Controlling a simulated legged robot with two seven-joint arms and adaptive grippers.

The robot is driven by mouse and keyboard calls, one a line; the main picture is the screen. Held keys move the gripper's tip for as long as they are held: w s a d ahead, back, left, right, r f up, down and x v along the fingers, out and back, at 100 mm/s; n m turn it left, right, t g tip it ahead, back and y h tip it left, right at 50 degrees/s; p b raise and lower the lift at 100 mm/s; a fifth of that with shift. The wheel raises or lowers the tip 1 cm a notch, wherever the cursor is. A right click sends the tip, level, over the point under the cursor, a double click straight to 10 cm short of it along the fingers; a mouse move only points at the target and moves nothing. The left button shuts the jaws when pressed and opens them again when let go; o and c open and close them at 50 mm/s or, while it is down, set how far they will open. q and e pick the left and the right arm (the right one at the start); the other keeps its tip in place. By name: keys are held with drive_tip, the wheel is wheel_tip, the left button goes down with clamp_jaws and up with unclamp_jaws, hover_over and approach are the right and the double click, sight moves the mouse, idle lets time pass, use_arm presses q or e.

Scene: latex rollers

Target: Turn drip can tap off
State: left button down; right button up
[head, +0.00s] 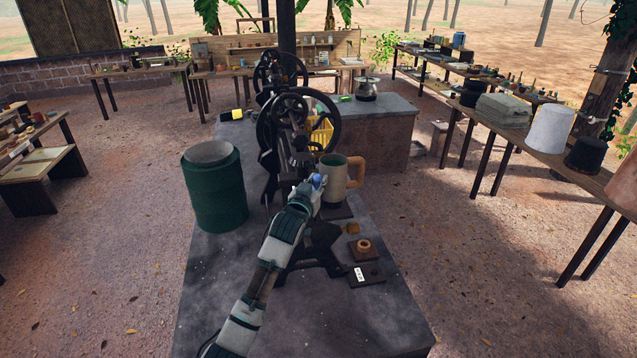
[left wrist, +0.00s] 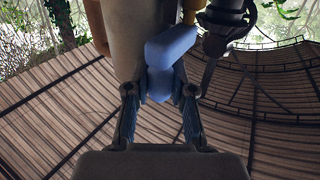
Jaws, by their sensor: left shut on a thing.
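The drip can (head: 335,182) is a pale cylinder with a brown wooden handle, standing over the dark roller stand on the grey counter. Its blue tap (head: 318,181) is on the side toward my arm. My left gripper (head: 309,190) reaches it from the lower left. In the left wrist view the tap (left wrist: 168,52) is a blue lever angled down between the two fingers of my left gripper (left wrist: 160,93), with the can (left wrist: 137,35) behind it. The fingers are shut on the tap. The tap's exact turn angle is hard to tell. My right gripper is not in view.
A dark green barrel (head: 214,188) stands on the counter left of my arm. Black roller machines with large wheels (head: 300,125) rise behind the can.

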use_arm(q)
drive_tip(key=shift+n+y, duration=0.6)
drive_tip(key=shift+y, duration=0.1)
drive_tip(key=shift+d+r+t, duration=0.1)
drive_tip(key=shift+d+t, duration=0.2)
drive_tip(key=c, duration=1)
unclamp_jaws()
drive_tip(key=shift+c, duration=0.2)
drive_tip(key=shift+o, duration=0.4)
drive_tip(key=shift+w, duration=0.1)
drive_tip(key=v, duration=1.1)
drive_tip(key=shift+s, duration=0.4)
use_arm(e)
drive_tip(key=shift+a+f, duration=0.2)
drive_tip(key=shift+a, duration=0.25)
use_arm(q)
drive_tip(key=shift+d, duration=0.1)
